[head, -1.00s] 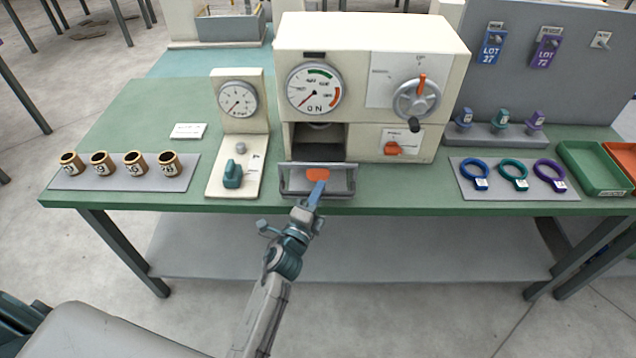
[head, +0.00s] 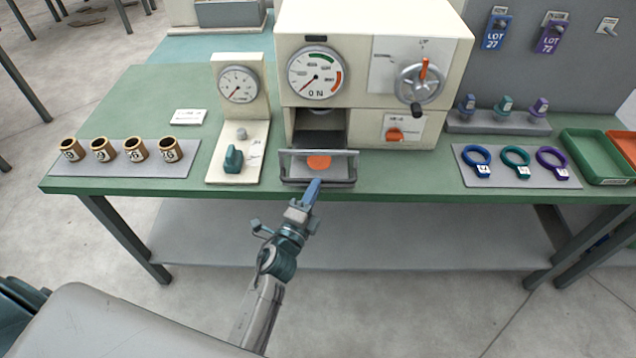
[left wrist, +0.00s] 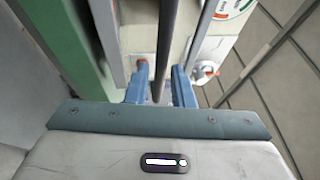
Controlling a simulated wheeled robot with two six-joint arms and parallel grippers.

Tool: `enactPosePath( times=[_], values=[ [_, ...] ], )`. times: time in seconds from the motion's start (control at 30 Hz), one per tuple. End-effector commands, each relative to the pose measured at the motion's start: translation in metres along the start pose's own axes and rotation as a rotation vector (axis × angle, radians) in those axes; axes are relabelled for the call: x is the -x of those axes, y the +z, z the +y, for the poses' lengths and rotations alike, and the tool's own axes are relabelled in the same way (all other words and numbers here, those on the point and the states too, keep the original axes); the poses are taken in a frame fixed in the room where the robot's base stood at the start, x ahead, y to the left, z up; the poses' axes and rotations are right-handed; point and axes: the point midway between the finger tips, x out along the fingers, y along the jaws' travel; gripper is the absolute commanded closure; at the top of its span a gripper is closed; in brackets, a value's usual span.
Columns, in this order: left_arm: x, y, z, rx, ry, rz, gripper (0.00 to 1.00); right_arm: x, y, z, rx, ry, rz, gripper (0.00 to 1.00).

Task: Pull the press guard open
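The press guard (head: 345,168) is a grey-framed panel with a dark front bar and an orange patch. It sits out in front of the opening of the cream press (head: 375,62), near the table's front edge. My left gripper (head: 313,188) is at the guard's front bar, on the near side. In the left wrist view my left gripper (left wrist: 160,88) has its blue fingers apart, with the dark bar (left wrist: 166,45) showing between them and gaps on both sides. I cannot tell whether the fingertips reach past the bar. My right gripper is not in view.
A small gauge stand (head: 240,85) with a teal knob is left of the press. Several labelled cups (head: 136,149) stand on a grey mat at left. Coloured rings (head: 515,157) and a green tray (head: 597,158) lie at right. The floor before the table is clear.

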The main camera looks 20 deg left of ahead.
Motion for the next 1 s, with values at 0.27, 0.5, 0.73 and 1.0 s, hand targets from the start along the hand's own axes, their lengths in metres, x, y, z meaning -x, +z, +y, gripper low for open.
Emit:
enactPosePath(
  times=[0.27,0.5,0.73,1.0],
  values=[
    [0.055,0.0,0.003,0.001,0.002,-0.001,0.79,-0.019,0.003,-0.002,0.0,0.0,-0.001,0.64],
    [0.075,0.0,0.001,0.001,0.0,-0.001,0.79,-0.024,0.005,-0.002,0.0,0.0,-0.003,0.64],
    [0.076,0.0,0.0,0.001,0.0,-0.001,0.79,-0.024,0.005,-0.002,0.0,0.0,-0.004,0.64],
    [0.076,0.0,0.0,0.001,0.0,-0.001,0.79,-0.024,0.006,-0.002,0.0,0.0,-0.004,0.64]
  ],
)
